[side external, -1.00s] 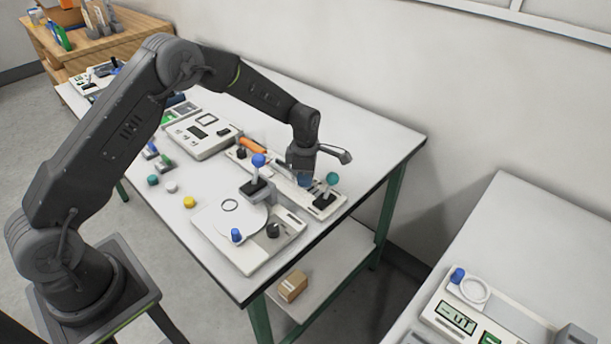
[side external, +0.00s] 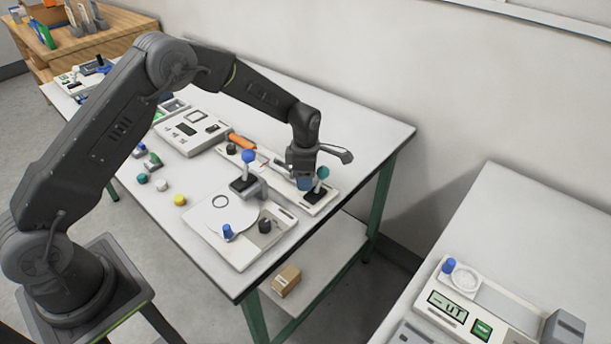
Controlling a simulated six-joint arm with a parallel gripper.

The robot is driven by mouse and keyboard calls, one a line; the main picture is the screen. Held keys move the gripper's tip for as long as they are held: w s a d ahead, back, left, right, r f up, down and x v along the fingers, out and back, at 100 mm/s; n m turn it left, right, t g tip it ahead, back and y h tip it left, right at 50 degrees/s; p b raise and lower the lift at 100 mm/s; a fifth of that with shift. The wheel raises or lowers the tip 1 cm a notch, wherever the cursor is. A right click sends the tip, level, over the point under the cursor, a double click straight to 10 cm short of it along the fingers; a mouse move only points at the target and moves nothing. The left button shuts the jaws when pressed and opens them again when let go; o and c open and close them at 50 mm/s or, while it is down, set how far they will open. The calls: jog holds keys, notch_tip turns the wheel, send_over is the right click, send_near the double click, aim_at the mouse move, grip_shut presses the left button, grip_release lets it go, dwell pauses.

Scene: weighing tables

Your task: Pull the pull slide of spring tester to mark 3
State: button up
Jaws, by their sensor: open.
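A long white base, which looks like the spring tester (side external: 274,177), lies along the far side of the near table. At its right end a black block carries an upright stem with a teal ball knob (side external: 322,172), which looks like the pull slide. My gripper (side external: 305,186) points down over the base, just left of the teal knob and close to it. It is open, with nothing seen between the fingers. I cannot tell whether it touches the knob. The scale marks are too small to read, and my gripper hides part of the base.
A blue-knobbed lever (side external: 248,157) stands nearer the camera, by a white plate device (side external: 238,247) with a blue peg and black dial. An orange item (side external: 242,141) lies behind. Yellow (side external: 180,200), white and teal pieces lie left. The table's right end is clear.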

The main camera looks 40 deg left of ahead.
notch_tip(320, 180, up, 14)
dwell(0.6)
